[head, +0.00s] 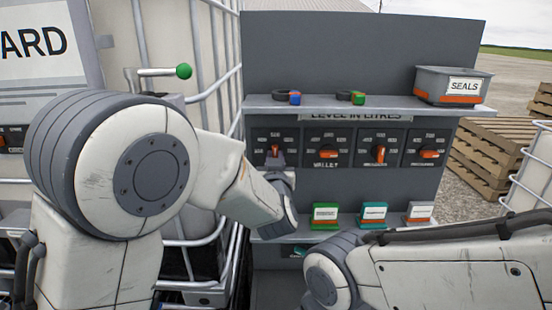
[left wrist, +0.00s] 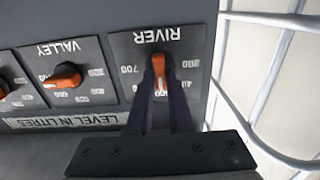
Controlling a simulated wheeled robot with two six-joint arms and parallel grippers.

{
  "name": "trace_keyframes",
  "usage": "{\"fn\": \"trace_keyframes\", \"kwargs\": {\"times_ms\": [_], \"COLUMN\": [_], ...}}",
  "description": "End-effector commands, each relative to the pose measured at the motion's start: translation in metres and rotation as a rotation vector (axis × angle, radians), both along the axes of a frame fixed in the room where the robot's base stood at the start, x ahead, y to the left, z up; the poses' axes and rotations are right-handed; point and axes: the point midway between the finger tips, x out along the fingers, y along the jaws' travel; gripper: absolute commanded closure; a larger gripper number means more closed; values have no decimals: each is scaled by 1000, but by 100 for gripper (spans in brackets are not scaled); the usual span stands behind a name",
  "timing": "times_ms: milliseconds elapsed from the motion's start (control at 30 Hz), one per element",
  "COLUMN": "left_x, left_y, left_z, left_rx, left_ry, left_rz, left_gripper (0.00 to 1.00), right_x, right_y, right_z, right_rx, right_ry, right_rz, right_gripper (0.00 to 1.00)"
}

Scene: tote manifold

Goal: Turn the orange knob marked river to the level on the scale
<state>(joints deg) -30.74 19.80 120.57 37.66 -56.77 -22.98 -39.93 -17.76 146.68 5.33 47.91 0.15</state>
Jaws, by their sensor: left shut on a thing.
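The orange river knob (left wrist: 159,72) sits on a dark dial plate marked RIVER (left wrist: 158,37), upside down in the left wrist view. Numbers surround it; 700 is readable, others are blurred or partly covered. The knob's long grip stands roughly upright in the picture. My left gripper (left wrist: 160,105) is shut on this knob, one dark finger on each side. In the head view the knob (head: 274,150) is at the left end of the dial row, and my left gripper (head: 277,163) reaches it from below, hiding its name. My right gripper is out of view.
The valley knob (left wrist: 63,80) and other orange knobs (head: 380,153) are beside it. A shelf above holds a SEALS bin (head: 453,86) and small ring parts (head: 345,97). Small boxes (head: 325,216) stand on a lower ledge. A tote cage (head: 225,100) stands close on the left.

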Motion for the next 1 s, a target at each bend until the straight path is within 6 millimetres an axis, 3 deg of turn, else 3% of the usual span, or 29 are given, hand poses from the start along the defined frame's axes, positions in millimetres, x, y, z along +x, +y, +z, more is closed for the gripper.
{"fn": "trace_keyframes", "kwargs": {"times_ms": [67, 100, 133, 167, 567, 1000], "left_x": [-1, 0, 0, 0, -8, -87], "left_y": [0, 0, 0, 0, -1, -1], "left_z": [-2, -2, -2, -1, -1, -2], "left_rx": [1, 1, 1, 1, -1, -2], "left_ry": [3, 3, 3, 3, -1, -1], "left_rz": [-1, -1, -1, -1, -2, -4], "left_gripper": [100, 66, 55, 51, 51, 51], "right_x": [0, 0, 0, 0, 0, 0], "right_y": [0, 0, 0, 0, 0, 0], "right_z": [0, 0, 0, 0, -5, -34], "right_rx": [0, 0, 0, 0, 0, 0], "right_ry": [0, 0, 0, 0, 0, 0], "right_rz": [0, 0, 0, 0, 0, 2], "right_gripper": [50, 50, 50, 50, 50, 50]}}
